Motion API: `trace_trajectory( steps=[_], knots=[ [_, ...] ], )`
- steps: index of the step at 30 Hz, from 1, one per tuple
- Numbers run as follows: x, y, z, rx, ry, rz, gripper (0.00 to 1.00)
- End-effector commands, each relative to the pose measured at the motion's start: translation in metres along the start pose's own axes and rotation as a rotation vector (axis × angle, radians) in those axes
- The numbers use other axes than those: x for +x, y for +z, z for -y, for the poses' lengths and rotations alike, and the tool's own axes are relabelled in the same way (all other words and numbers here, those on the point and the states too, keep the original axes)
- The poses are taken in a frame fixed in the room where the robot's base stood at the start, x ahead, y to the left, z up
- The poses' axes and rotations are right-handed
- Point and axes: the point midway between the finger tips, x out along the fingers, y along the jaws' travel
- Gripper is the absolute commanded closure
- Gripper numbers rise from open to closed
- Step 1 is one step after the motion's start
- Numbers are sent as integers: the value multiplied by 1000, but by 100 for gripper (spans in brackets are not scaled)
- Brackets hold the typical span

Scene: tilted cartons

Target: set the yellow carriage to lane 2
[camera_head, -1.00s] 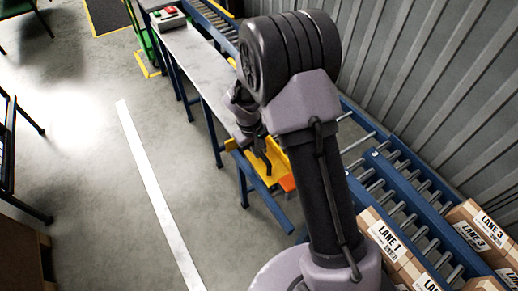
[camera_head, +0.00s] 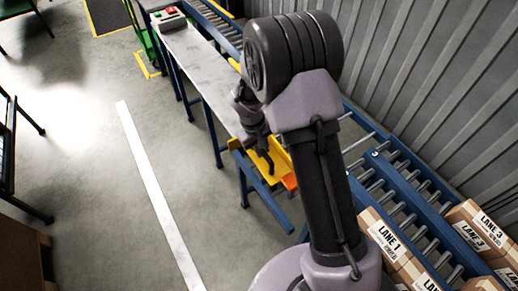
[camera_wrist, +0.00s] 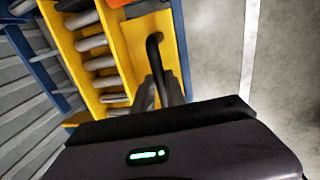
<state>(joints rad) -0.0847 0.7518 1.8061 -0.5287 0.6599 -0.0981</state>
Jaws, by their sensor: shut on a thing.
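The yellow carriage (camera_head: 278,155) sits on the blue-framed roller conveyor at the near end of the metal bench in the head view. In the wrist view its yellow frame (camera_wrist: 124,57) spans rollers, and a bent black handle (camera_wrist: 154,48) rises from it. My gripper (camera_wrist: 158,92) is shut on this handle, with the fingers around its lower part in the picture. My gripper also shows in the head view (camera_head: 268,158), small and partly dark against the carriage. An orange part (camera_head: 290,182) shows at the carriage's right end. My own arm hides much of the conveyor beside it.
Cartons labelled LANE 1 (camera_head: 387,240) and LANE 3 (camera_head: 484,224) stand among roller lanes at right. No lane 2 label is readable. A corrugated wall (camera_head: 430,80) bounds the right side. Open floor with a white line (camera_head: 150,180) lies left.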

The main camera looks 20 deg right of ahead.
Motion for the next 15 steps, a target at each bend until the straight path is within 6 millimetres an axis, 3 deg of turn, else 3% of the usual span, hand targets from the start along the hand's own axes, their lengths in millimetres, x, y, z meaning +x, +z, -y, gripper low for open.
trace_trajectory(
  steps=[9,15],
  knots=[
    [14,0,-90,4,1,-1,100],
    [23,-1,-129,2,2,-2,100]
  ],
)
